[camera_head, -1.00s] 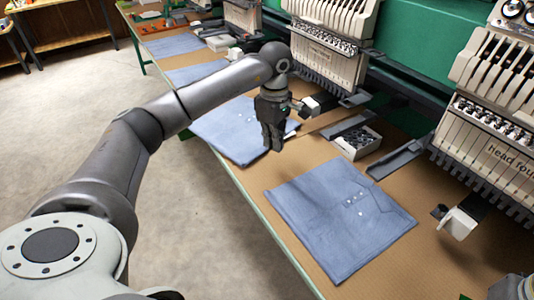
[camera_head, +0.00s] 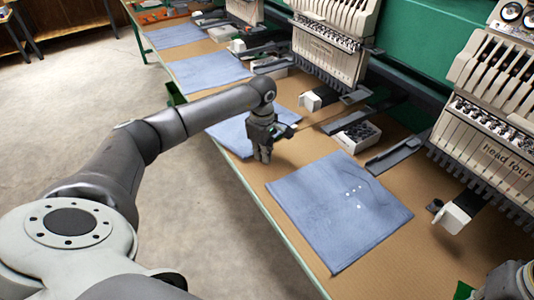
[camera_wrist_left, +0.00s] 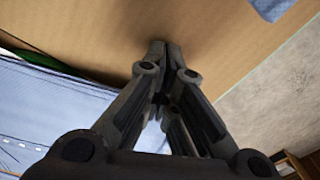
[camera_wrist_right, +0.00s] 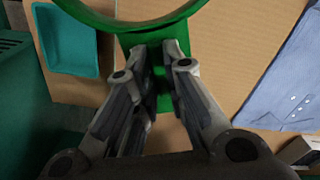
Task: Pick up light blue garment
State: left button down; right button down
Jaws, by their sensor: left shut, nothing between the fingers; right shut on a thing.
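Several light blue folded garments lie flat along the tan table. The nearest garment (camera_head: 340,212) has small white dots and also shows at the right of the right wrist view (camera_wrist_right: 287,85). A second garment (camera_head: 232,138) lies farther back, partly behind my left arm. My left gripper (camera_head: 262,160) is shut and empty, pointing down at bare table between these two. In the left wrist view its fingertips (camera_wrist_left: 157,50) are beside a garment (camera_wrist_left: 45,112), not on it. My right gripper (camera_wrist_right: 157,52) is shut on a green hoop-shaped thing (camera_wrist_right: 165,100).
Embroidery machine heads (camera_head: 330,50) overhang the table's far side, one labelled "head four" (camera_head: 508,158). A white box of dark parts (camera_head: 357,136) stands behind the garments. A teal tray (camera_wrist_right: 70,45) lies near my right gripper. Open floor (camera_head: 60,130) is on the left.

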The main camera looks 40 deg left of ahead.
jog(key=shift+d, duration=0.1)
pick_arm(q)
jog(key=shift+a+f+b, duration=0.1)
jog(key=shift+a+b, duration=0.2)
jog(key=shift+a, duration=0.1)
pick_arm(e)
jog(key=shift+f, duration=0.3)
pick_arm(q)
jog(key=shift+a+b, duration=0.5)
jog(key=shift+a, duration=0.7)
pick_arm(e)
jog(key=shift+f, duration=0.5)
jog(key=shift+r, duration=0.1)
pick_arm(q)
jog(key=shift+d, duration=0.1)
